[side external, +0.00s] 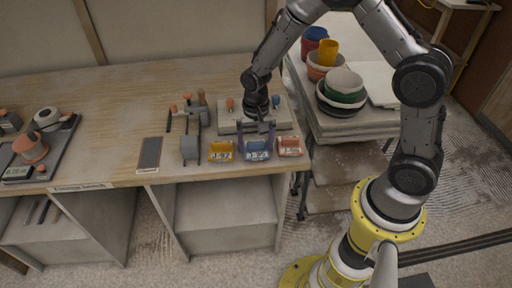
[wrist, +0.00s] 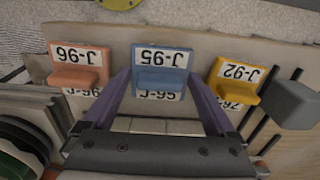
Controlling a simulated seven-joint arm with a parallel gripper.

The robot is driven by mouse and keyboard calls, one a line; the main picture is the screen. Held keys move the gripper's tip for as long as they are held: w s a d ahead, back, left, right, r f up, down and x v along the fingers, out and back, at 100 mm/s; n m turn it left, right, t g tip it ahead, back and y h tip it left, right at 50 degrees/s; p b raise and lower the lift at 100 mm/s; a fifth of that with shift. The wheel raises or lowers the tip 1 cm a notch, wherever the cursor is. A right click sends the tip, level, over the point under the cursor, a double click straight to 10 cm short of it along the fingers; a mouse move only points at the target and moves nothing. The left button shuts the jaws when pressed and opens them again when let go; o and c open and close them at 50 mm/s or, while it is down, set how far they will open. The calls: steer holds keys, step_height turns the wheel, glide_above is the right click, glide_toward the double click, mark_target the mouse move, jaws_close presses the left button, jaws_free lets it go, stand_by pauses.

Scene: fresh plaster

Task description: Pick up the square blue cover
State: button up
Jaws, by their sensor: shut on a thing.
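The square blue cover (side external: 258,155) is at the front edge of the wooden bench, between a yellow cover (side external: 221,152) and a salmon cover (side external: 290,147). It has a raised grip and a white label reading J-95. In the wrist view the blue cover (wrist: 161,62) lies between the two purple fingers of my gripper (wrist: 161,76). My gripper (side external: 257,147) points down and is shut on its two sides. A second J-95 label (wrist: 158,95) shows just beyond the cover's edge. I cannot tell whether the cover is lifted off what is under it.
A pale board with knobs (side external: 226,127) is behind my gripper. A cart (side external: 350,128) with stacked bowls stands at the right. The bench's left middle is clear.

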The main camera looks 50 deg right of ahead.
steer(key=shift+r, duration=0.1)
steer(key=shift+r, duration=0.55)
step_height(320, 180, up, 2)
steer(key=shift+s+r, duration=0.15)
steer(key=shift+r, duration=0.05)
steer(key=s+r, duration=1)
steer(key=s, duration=0.4)
step_height(320, 180, up, 4)
steer(key=n, duration=0.1)
glide_above(257, 143)
steer(key=w+d, duration=0.1)
steer(key=d, duration=0.3)
steer(key=w+d+f, duration=0.2)
steer(key=w+d, duration=0.2)
steer(key=w, duration=0.4)
steer(key=w+d+f+m, duration=0.1)
steer(key=d+f, duration=0.3)
steer(key=f, duration=0.5)
steer(key=shift+w+d, duration=0.15)
steer(key=shift+w, duration=0.4)
